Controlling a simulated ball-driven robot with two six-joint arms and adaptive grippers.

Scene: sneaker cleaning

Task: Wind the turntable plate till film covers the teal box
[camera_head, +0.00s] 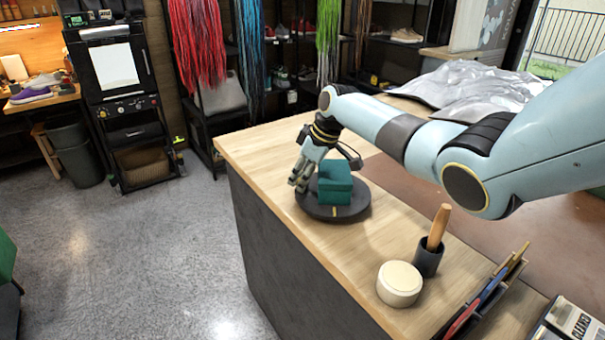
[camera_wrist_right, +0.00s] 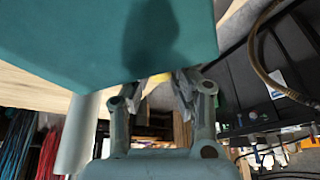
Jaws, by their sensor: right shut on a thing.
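The teal box (camera_head: 335,182) stands on the dark round turntable plate (camera_head: 322,212) on the wooden counter. A yellow mark shows on the plate's near side. My right gripper (camera_head: 298,186) is at the box's left side, over the plate's left edge. In the right wrist view the box (camera_wrist_right: 90,40) fills the upper left, with a dark shadow on its face, and my right gripper's fingers (camera_wrist_right: 163,84) are close below it. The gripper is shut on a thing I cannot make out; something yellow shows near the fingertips. I can make out no film on the box. My left gripper is out of view.
A round cream-coloured tin (camera_head: 399,284) and a dark cup (camera_head: 428,260) with a wooden handle stand nearer on the counter. A rack (camera_head: 480,305) with coloured tools is at the near right. The counter's left edge (camera_head: 270,232) drops to the floor.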

